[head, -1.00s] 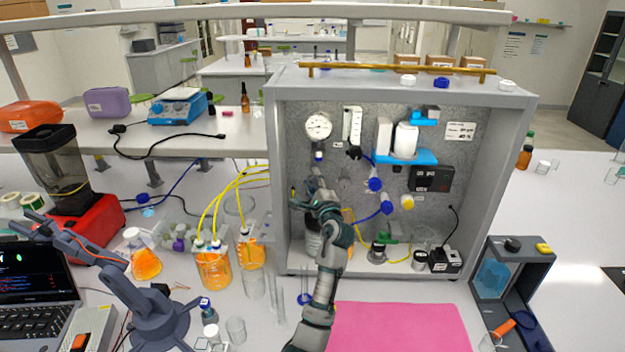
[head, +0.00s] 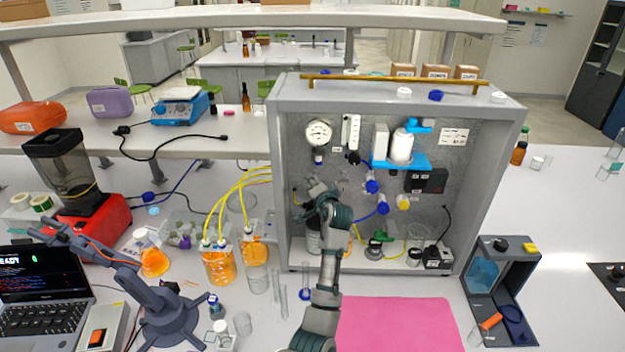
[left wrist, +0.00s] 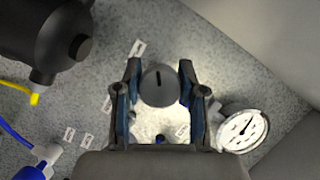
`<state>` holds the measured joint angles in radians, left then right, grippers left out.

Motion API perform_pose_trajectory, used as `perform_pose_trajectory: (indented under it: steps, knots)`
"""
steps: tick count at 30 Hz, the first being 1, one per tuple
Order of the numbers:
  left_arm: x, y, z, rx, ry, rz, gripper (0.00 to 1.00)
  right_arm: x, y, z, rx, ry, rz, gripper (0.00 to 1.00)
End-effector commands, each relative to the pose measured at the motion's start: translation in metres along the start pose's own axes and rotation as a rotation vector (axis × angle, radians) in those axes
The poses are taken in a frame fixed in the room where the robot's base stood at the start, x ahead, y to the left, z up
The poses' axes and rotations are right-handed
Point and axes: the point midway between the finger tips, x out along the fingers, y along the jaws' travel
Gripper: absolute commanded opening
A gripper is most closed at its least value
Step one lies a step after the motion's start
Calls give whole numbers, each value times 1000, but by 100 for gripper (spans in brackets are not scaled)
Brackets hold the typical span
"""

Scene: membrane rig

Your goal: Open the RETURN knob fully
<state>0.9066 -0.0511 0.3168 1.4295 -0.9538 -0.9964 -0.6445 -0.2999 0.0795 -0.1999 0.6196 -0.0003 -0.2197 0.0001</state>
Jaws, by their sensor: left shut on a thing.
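The grey round knob (left wrist: 158,88) with a dark pointer mark shows in the left wrist view, its mark close to upright in that picture. My left gripper (left wrist: 160,75) has one finger on each side of the knob and is shut on it. In the head view my left gripper (head: 318,194) is at the left part of the rig's back panel (head: 345,185), below the gauge, and hides the knob. The small labels by the knob are too small to read. My right gripper is not in view.
A round pressure gauge (head: 318,132) sits above my gripper and shows in the left wrist view (left wrist: 242,130). The grey rig frame (head: 283,190) stands close on the left. Yellow tubes (head: 232,185) run to orange-filled bottles (head: 217,265).

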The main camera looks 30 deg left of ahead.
Motion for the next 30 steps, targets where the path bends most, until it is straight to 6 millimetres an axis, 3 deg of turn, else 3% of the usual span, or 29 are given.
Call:
perform_pose_trajectory:
  steps: [15, 30]
  knots:
    - [-1, 1, -2, -448, -1, 193, 5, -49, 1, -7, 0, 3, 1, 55]
    - [-1, 2, -2, -773, 1, 323, 5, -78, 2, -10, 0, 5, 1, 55]
